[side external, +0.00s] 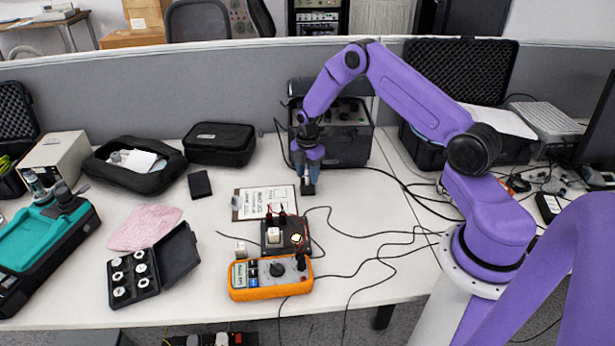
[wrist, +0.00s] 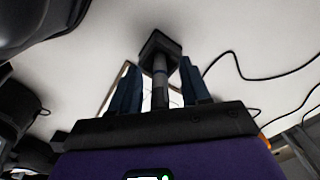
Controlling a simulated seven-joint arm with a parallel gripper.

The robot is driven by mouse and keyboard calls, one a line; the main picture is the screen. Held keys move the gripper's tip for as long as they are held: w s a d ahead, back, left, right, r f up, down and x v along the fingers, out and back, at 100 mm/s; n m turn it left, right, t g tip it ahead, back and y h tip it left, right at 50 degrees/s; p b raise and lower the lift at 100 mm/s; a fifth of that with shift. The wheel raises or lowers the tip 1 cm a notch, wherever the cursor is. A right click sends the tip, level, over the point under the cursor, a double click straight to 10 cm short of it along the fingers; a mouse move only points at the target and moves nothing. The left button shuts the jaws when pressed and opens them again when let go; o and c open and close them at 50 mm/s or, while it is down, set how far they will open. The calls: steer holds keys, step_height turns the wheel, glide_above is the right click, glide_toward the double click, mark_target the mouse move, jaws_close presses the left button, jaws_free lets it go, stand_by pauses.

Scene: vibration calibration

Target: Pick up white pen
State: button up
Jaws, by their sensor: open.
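The holder shows in the side view (side external: 308,189) on the white table, just right of the clipboard. My gripper (wrist: 160,78) points down over it and is open. Its two blue fingers stand on either side of the rod, with a gap visible at least on the right. In the side view my gripper (side external: 307,172) hides the rod almost entirely.
A clipboard with paper (side external: 267,202) lies close left of the holder. A black instrument case (side external: 345,142) stands behind my gripper. An orange multimeter (side external: 270,278) and a small wired device (side external: 284,236) lie in front. Loose black cables (side external: 375,234) cross the table at right.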

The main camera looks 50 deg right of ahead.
steer(key=shift+f, duration=0.2)
jaws_close()
steer(key=shift+r, duration=0.15)
steer(key=shift+r, duration=0.55)
step_height(320, 180, up, 2)
steer(key=shift+r, duration=0.1)
steer(key=s+a+r, duration=0.4)
steer(key=s+r, duration=0.9)
steer(key=r, duration=0.1)
steer(key=shift+s+r, duration=0.2)
steer(key=shift+r, duration=0.05)
